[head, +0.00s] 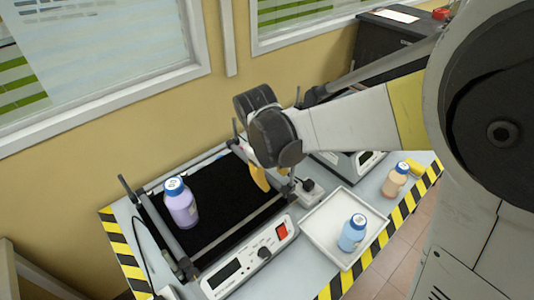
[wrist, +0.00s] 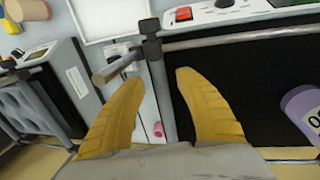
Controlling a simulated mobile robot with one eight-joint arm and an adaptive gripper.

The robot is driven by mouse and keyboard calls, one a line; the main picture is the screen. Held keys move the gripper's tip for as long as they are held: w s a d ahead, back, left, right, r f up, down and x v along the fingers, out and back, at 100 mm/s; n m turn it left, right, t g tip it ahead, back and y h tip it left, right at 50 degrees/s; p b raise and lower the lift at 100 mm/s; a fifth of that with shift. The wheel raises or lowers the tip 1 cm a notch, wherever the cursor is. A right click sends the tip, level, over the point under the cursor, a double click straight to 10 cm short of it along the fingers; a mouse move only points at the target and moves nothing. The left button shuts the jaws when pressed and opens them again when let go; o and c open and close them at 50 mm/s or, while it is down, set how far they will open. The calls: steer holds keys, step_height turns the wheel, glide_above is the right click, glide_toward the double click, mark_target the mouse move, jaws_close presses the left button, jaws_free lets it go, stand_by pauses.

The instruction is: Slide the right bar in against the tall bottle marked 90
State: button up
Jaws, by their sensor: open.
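The purple bottle (head: 181,204) with a blue cap stands upright on the shaker's black platform (head: 218,180), near the left bar (head: 158,226). In the wrist view the bottle (wrist: 303,110) is cut by the right edge, and its label shows only part of a number. The right bar (wrist: 163,100) runs between my fingers, well apart from the bottle, with black platform between them. My gripper (head: 260,178) is over the platform's right side and hides much of that bar. In the wrist view my gripper (wrist: 158,80) is open, one yellow finger on each side of the bar; contact is unclear.
A clamp with a handle (wrist: 112,70) joins the bar to the front rail (wrist: 240,37). A white tray (head: 330,212) holds a blue bottle (head: 352,233); an orange bottle (head: 396,180) stands farther right. A window wall is behind the bench.

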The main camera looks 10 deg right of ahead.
steer(key=shift+w+d+f, duration=0.1)
steer(key=shift+d+f, duration=0.1)
steer(key=shift+f, duration=0.8)
steer(key=shift+c, duration=0.5)
jaws_close()
steer(key=shift+a, duration=0.1)
steer(key=s+a, duration=0.4)
steer(key=a, duration=0.1)
steer(key=s+a, duration=0.4)
steer(key=a, duration=0.2)
steer(key=s+a, duration=0.4)
steer(key=a, duration=0.2)
steer(key=shift+a+p, duration=0.2)
steer(key=shift+p, duration=0.2)
steer(key=shift+o, duration=0.5)
jaws_free()
steer(key=shift+w, duration=0.1)
